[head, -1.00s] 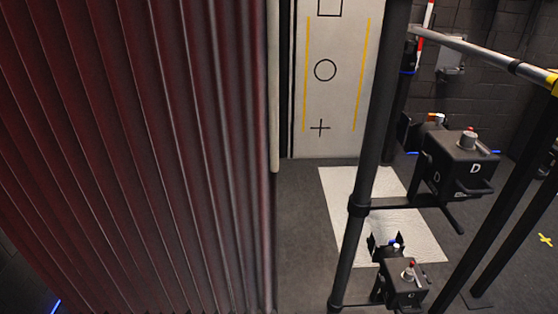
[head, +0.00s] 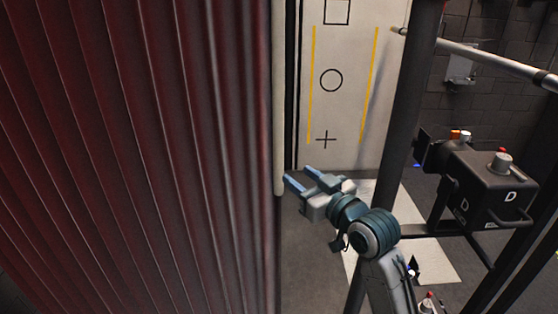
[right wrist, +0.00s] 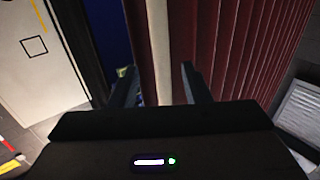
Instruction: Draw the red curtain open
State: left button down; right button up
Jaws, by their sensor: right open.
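The red curtain (head: 130,150) hangs in tall pleats and fills the left half of the head view. A pale upright bar (head: 279,110) runs along its right edge. My right gripper (head: 297,178) is open and empty, just right of the bar's lower end. In the right wrist view the bar (right wrist: 159,50) and the curtain's pleats (right wrist: 240,45) lie ahead. The bar shows in the gap between the open fingers (right wrist: 160,85). I cannot tell how far the fingertips are from it. My left gripper is not in view.
A pale panel (head: 345,110) with a square, circle and cross stands behind. A black post (head: 408,110) and a pale rail (head: 490,60) are at the right. A black box marked D (head: 490,185) stands there too. A white mat (head: 440,262) lies on the grey floor.

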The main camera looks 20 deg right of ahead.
aim_at(282, 163)
jog(key=p+x, duration=0.2)
jog(key=x, duration=0.7)
jog(key=shift+f, duration=0.1)
grip_shut()
